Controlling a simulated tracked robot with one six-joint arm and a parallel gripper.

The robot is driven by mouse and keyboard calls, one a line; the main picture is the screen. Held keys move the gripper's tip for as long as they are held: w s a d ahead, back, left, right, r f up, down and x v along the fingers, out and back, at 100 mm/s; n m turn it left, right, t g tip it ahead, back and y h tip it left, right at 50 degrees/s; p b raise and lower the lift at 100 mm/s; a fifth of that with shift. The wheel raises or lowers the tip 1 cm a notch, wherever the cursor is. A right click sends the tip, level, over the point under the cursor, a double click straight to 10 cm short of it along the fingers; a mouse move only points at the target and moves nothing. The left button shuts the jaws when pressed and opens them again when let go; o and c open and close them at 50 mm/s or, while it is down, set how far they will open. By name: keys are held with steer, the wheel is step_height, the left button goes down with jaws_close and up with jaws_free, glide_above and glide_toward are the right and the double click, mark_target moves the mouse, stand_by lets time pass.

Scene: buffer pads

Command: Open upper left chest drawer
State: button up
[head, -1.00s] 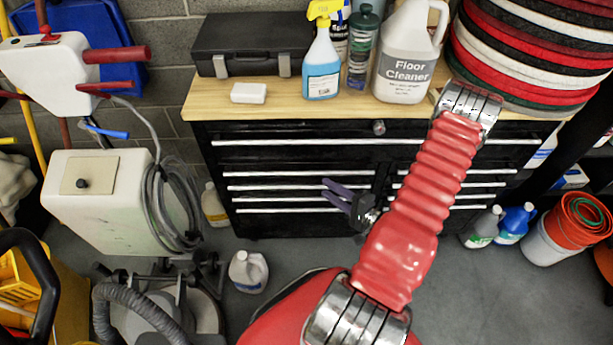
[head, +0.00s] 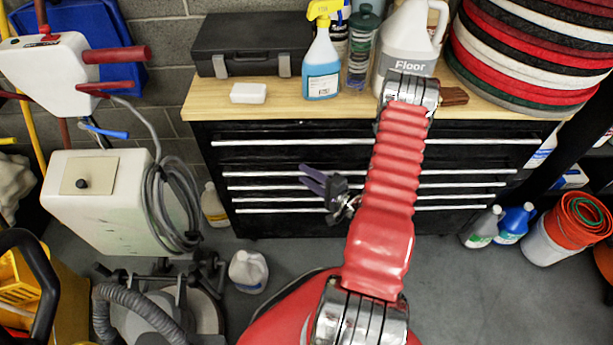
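The black chest (head: 216,134) stands under a wooden worktop, with a wide top drawer (head: 270,130) and several lower drawers with silver handles. The upper left handle below the wide drawer (head: 255,173) runs toward my gripper. All the drawers look shut. My gripper (head: 302,175) has purple fingers that point left and stand apart with nothing between them. It is in front of the lower drawers, left of the chest's middle; I cannot tell whether it touches a handle. My red arm hides the middle of the chest, so I cannot see whether the handles are split there.
On the worktop (head: 205,100) are a black case (head: 245,45), a white block (head: 248,93), a spray bottle (head: 321,65), a floor cleaner jug (head: 400,45) and stacked pads (head: 535,50). A floor machine (head: 100,205) stands left. A white jug (head: 248,271) is on the floor.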

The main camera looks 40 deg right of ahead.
steer(key=shift+w, duration=0.1)
jaws_close()
stand_by(0.4)
steer(key=shift+a+f, duration=0.1)
steer(key=shift+a, duration=0.05)
